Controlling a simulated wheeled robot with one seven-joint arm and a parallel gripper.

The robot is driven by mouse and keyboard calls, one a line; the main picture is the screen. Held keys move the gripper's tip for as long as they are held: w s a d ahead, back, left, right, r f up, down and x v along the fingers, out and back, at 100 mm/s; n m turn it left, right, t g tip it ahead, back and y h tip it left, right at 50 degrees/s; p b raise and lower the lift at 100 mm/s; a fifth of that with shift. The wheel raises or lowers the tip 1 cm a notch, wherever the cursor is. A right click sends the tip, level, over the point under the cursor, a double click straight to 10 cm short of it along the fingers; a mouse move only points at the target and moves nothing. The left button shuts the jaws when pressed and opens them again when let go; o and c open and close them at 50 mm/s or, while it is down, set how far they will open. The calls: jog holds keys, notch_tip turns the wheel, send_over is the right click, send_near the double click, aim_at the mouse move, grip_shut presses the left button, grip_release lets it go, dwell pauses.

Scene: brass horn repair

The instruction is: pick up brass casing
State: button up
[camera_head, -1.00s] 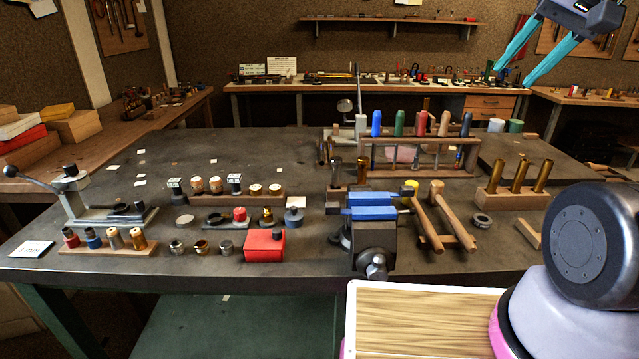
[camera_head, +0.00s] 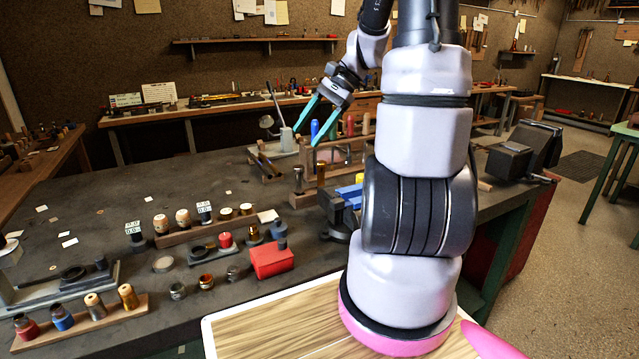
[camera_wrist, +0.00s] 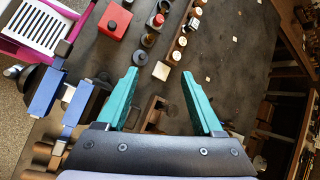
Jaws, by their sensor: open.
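My gripper (camera_head: 311,133) is open and empty, in the air above the workbench, with its teal fingers spread. The fingers also show in the wrist view (camera_wrist: 160,74), with bench top between them. A brass casing (camera_head: 321,173) stands upright near the vise, below my gripper in the head view. A duller upright cylinder (camera_head: 298,180) stands just left of it; whether it is also a casing I cannot tell. A wooden block between the fingers in the wrist view (camera_wrist: 155,112) is partly dark. The block of brass casings at the bench's right is hidden behind my arm.
The blue-jawed vise (camera_head: 350,196) is partly behind my arm. A red box (camera_head: 271,260) and several small parts lie to its left. A rack of coloured cylinders (camera_head: 350,130) stands behind. Bare bench top (camera_head: 110,178) lies at the left.

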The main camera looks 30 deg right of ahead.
aim_at(321, 171)
jog(key=w+d+f+m+t+y, duration=0.1)
jog(key=d+f+m, duration=0.1)
jog(key=f, duration=0.1)
jog(key=w+d+f+m+y, duration=0.2)
jog(key=d+f, duration=0.1)
jog(key=w+d+f+m+t+y, duration=0.1)
jog(key=w+d+f+m+y, duration=0.1)
jog(key=d+f, duration=0.1)
jog(key=shift+d+f+t, duration=0.15)
jog(key=shift+f+t, duration=0.15)
jog(key=shift+f, duration=0.1)
jog(key=w+d+f+m+t+y, duration=0.2)
jog(key=d+f+m+t, duration=0.5)
jog(key=d+f, duration=0.15)
jog(key=x, duration=0.9)
jog(key=shift+w+a, duration=0.25)
jog(key=shift+w, duration=0.1)
grip_shut()
